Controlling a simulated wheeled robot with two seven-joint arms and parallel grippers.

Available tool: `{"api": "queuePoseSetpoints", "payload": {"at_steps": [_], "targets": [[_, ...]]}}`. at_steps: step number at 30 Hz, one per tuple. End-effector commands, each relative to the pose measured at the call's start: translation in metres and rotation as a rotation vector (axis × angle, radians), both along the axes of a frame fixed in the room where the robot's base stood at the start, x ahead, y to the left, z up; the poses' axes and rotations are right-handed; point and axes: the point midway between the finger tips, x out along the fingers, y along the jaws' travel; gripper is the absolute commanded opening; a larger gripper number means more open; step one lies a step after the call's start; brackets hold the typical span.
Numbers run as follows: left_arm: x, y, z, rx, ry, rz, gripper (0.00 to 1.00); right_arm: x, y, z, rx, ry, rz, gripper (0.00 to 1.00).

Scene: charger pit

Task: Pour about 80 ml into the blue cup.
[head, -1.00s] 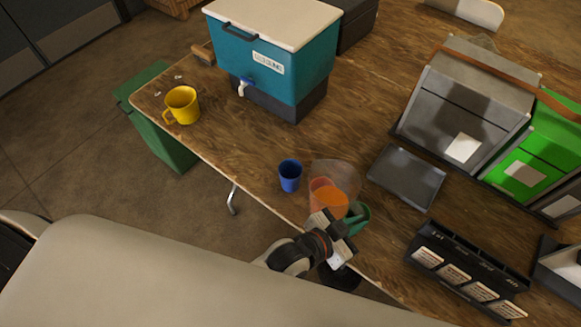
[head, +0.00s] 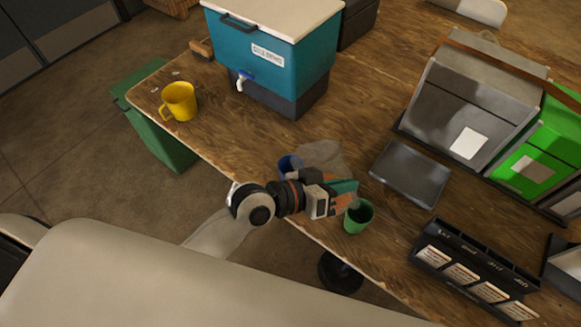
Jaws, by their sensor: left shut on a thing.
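The blue cup (head: 288,164) stands near the table's front edge; my left arm hides its lower part. A clear, see-through jug (head: 322,158) is just right of it and partly in front of the cup's right side. My left gripper (head: 343,194) is over the jug's near side and looks shut on it. Orange shows around the fingers; whether it is the jug's liquid or a cup behind is hard to tell. A green cup (head: 358,217) stands upright just right of the gripper. My right gripper is not in view.
A teal drink cooler (head: 285,60) with a spout and a yellow mug (head: 179,102) are at the back left. A dark tray (head: 410,174) lies to the right. A black labelled rack (head: 475,262) stands at front right. Grey and green bins stand beyond the tray.

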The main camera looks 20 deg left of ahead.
Motion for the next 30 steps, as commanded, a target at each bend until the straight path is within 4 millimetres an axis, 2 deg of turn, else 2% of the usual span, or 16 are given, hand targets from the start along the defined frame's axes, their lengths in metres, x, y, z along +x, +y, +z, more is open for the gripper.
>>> {"api": "queuePoseSetpoints", "payload": {"at_steps": [3, 6, 10, 18, 22, 30], "targets": [[0.008, 0.01, 0.003, -0.063, 0.039, 0.001, 0.0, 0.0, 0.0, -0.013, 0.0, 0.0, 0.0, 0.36], [0.011, 0.015, -0.006, -0.117, 0.08, 0.001, 0.0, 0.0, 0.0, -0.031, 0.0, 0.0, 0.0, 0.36], [0.017, 0.022, -0.008, -0.187, 0.13, 0.001, 0.0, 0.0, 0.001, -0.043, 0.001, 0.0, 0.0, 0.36], [0.025, 0.033, 0.004, -0.301, 0.214, 0.001, 0.0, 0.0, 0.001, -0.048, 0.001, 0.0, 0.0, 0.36], [0.027, 0.037, -0.003, -0.333, 0.241, 0.0, 0.0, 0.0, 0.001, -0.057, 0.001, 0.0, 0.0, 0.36], [0.031, 0.042, -0.005, -0.377, 0.274, 0.001, 0.0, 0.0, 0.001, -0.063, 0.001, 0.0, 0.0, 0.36]]}}
